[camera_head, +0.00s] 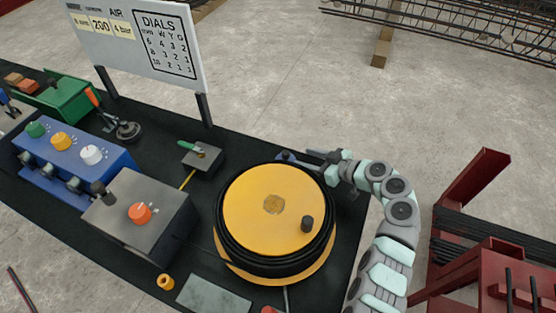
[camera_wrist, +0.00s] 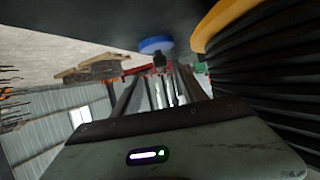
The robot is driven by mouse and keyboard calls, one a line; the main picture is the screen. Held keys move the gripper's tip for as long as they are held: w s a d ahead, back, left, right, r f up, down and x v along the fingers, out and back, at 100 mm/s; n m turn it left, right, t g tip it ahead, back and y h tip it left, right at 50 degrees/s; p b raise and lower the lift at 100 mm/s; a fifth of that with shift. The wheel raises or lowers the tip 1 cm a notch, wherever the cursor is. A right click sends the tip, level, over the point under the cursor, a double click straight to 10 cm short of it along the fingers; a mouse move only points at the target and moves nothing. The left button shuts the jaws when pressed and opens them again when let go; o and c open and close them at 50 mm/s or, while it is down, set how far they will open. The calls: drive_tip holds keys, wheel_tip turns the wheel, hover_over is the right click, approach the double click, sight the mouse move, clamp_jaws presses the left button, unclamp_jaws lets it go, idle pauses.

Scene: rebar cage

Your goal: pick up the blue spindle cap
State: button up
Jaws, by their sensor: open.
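The blue spindle cap (camera_head: 284,155) shows as a small blue spot on the black bench, just behind the yellow-topped reel (camera_head: 262,214). The reel hides part of the area around it. In the wrist view the cap (camera_wrist: 156,45) is a blue disc against the dark bench surface, with a small dark piece at it. My gripper (camera_head: 304,160) is low at the bench's far right edge, reaching left toward the cap. In the wrist view my gripper (camera_wrist: 158,76) has its fingers apart, with the cap ahead of the tips. Nothing is visibly held between them.
The black-ribbed reel (camera_wrist: 270,75) stands close beside my gripper at right in the wrist view. A grey box with an orange knob (camera_head: 140,205), a blue valve box (camera_head: 75,150) and a small box with a green lever (camera_head: 202,158) stand left. A red steel frame (camera_head: 475,190) is at right.

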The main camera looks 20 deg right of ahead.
sight(279, 155)
drive_tip(key=shift+w+a, duration=0.25)
drive_tip(key=x, duration=0.5)
drive_tip(key=shift+a+f, duration=0.1)
drive_tip(key=shift+f, duration=0.05)
drive_tip(key=shift+w+a, duration=0.1)
drive_tip(key=shift+w, duration=0.3)
drive_tip(key=shift+f+b+x, duration=0.2)
drive_tip(key=shift+b+x, duration=0.75)
drive_tip(key=shift+x, duration=1.35)
drive_tip(key=shift+w+a, duration=0.15)
drive_tip(key=shift+a, duration=0.05)
drive_tip(key=shift+c, duration=0.2)
clamp_jaws()
